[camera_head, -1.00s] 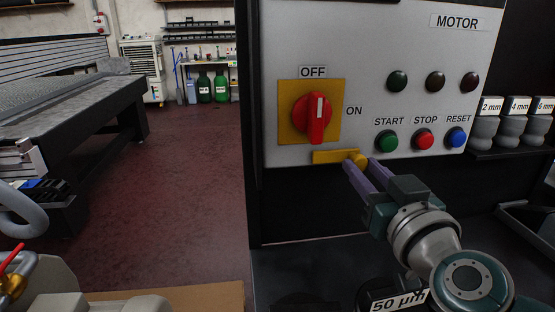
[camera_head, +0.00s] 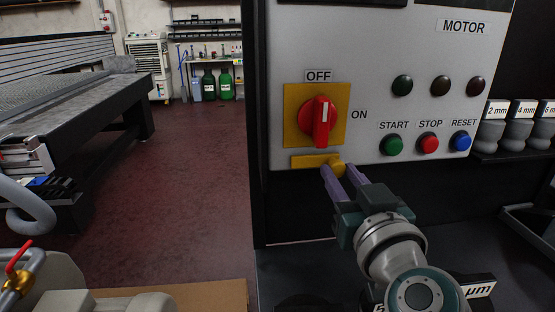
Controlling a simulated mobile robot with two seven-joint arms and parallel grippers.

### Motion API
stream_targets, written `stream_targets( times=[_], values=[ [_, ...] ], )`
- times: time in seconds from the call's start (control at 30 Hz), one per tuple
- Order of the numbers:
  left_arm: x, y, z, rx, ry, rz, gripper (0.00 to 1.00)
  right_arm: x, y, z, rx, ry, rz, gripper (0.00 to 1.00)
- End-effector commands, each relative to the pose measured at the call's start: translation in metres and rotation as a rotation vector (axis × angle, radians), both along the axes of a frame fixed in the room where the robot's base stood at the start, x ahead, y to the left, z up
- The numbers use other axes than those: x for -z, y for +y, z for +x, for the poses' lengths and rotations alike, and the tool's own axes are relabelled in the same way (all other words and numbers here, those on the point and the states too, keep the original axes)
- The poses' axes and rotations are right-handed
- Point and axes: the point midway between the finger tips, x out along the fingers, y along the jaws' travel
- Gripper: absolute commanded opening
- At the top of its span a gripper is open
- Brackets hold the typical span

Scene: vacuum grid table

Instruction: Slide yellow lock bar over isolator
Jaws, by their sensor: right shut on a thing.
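The isolator's red rotary handle (camera_head: 318,122) stands upright, its white mark up toward OFF, on a square yellow plate (camera_head: 293,134). The yellow lock bar (camera_head: 308,162) lies level just under this plate, nearly as wide as it. Its right end has a rounded yellow knob (camera_head: 338,168). My right gripper (camera_head: 337,176), with purple fingers, is shut on this knob from below right. The fingers partly hide the knob. My left gripper is not in view.
The grey panel carries START (camera_head: 392,145), STOP (camera_head: 428,143) and RESET (camera_head: 460,141) buttons right of the isolator, with three dark lamps above. A shelf of labelled holders (camera_head: 518,133) is at the right.

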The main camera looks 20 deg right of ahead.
Motion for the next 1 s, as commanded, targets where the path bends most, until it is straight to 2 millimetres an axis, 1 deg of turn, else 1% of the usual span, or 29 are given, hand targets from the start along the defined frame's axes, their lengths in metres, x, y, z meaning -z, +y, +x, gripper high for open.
stream_targets(
  times=[0.17,0.2,0.43,0.67,0.77,0.87,1.0],
  values=[
    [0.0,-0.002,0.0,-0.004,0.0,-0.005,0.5,0.0,0.0,0.0,-0.002,0.0,0.0,0.0],
    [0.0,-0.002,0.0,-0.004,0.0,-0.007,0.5,0.0,0.0,0.0,-0.002,0.0,0.0,0.38],
    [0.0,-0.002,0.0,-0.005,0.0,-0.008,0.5,0.0,0.0,0.0,-0.001,0.0,0.0,0.64],
    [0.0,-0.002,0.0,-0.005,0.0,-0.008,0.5,0.0,0.0,0.0,-0.001,-0.001,0.0,0.65],
    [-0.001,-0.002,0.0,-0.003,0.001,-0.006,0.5,0.0,0.001,-0.004,-0.001,0.001,0.0,0.65],
    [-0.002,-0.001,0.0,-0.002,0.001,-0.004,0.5,0.0,0.004,-0.016,-0.001,0.003,0.002,0.65],
    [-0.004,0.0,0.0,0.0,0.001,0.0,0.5,0.001,0.01,-0.043,-0.001,0.003,0.001,0.65]
  ],
)
